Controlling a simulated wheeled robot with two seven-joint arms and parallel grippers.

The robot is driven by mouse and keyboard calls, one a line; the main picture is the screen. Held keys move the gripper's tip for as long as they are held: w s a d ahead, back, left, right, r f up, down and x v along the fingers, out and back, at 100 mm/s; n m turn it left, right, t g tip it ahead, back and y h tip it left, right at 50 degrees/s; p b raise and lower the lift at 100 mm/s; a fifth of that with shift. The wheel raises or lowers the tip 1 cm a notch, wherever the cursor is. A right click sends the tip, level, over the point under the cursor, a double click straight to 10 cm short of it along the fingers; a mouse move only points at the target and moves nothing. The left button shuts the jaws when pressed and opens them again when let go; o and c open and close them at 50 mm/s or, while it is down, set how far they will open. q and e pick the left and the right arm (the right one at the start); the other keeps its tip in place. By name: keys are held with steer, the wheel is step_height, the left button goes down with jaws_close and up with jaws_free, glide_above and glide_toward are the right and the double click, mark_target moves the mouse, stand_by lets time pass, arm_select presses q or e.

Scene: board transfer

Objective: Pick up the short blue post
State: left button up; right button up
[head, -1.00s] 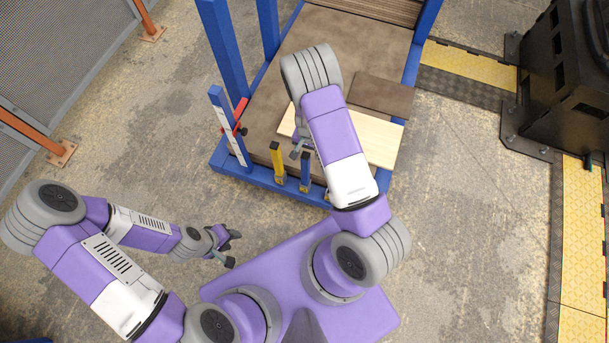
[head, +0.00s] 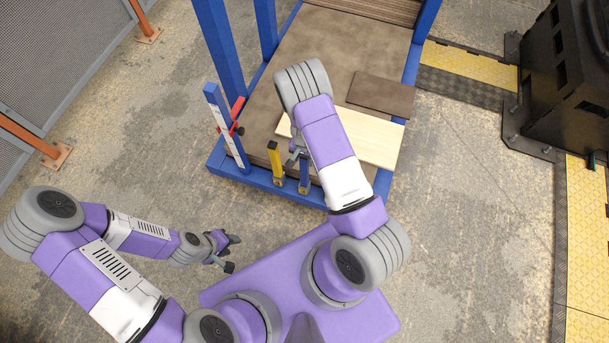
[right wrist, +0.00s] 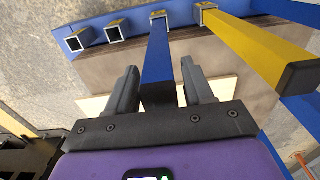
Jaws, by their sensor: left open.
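The short blue post (head: 304,174) stands upright at the front edge of the blue-framed platform, just right of a yellow post. In the right wrist view the blue post (right wrist: 158,50) rises from a square socket and lies between the two dark fingers of my right gripper (right wrist: 159,67). The fingers are spread, with a gap visible on each side of the post. In the head view my right gripper (head: 297,156) is at the post's upper end, partly hidden by my arm. My left gripper (head: 230,253) is open and empty over the floor at left.
The yellow post (head: 274,161) stands close to the left; it also shows in the right wrist view (right wrist: 255,50). A light board (head: 365,136) and a brown board (head: 382,95) lie on the platform. A white-faced blue upright (head: 225,125) with a red part stands at the left corner.

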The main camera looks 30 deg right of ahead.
jaws_close()
stand_by(0.3)
step_height(320, 180, up, 18)
steer(key=p, duration=0.6)
steer(key=shift+p, duration=0.4)
